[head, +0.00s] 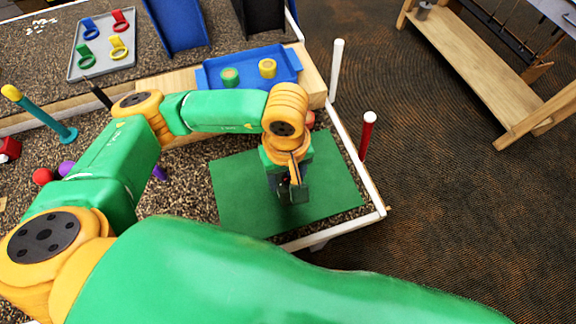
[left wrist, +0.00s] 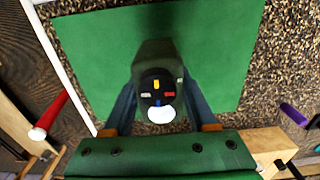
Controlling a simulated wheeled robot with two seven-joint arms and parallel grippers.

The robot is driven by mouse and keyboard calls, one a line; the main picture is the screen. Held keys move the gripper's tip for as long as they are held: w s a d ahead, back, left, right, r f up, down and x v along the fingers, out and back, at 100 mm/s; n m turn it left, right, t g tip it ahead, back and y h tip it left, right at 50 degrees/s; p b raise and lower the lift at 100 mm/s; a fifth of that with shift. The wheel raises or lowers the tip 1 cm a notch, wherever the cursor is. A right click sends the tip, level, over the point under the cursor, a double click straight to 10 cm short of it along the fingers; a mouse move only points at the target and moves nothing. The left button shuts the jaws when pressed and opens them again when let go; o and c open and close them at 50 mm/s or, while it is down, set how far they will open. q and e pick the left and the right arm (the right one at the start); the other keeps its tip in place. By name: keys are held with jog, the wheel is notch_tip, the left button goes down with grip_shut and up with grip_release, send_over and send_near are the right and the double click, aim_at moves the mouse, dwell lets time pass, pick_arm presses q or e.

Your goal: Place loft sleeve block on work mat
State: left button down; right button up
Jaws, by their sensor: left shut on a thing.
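The loft sleeve block is a dark green block with a black round face carrying small coloured marks and a white disc at its edge. In the left wrist view the block (left wrist: 153,56) sits between the two fingers of my left gripper (left wrist: 160,100), which is shut on it. In the head view the block (head: 297,193) shows below my left gripper (head: 290,180), over the work mat (head: 237,195). The green mat also fills much of the left wrist view (left wrist: 220,50). I cannot tell whether the block touches the mat. My right gripper is not in view.
A blue tray (head: 293,55) with green and yellow pieces stands behind the mat. A white post (head: 336,70) and a red post (head: 367,135) stand along the right edge. A grey tray (head: 78,65) lies back left. Bare mat surrounds the block.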

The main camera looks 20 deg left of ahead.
pick_arm(q)
jog(key=shift+s+f, duration=0.2)
jog(key=shift+f, duration=0.55)
jog(key=shift+w+f, duration=0.15)
jog(key=shift+w, duration=0.2)
jog(key=shift+s+f+b, duration=0.15)
jog(key=shift+s+b, duration=0.05)
jog(key=shift+b, duration=0.15)
jog(key=shift+c, duration=1.7)
grip_release()
jog(key=shift+o, duration=0.7)
jog(key=shift+w+r+p, duration=0.1)
jog(key=shift+r+p, duration=0.2)
jog(key=shift+r, duration=0.15)
notch_tip(320, 180, up, 11)
jog(key=shift+d+f+b, duration=0.1)
jog(key=shift+b, duration=0.9)
jog(key=shift+r, duration=0.4)
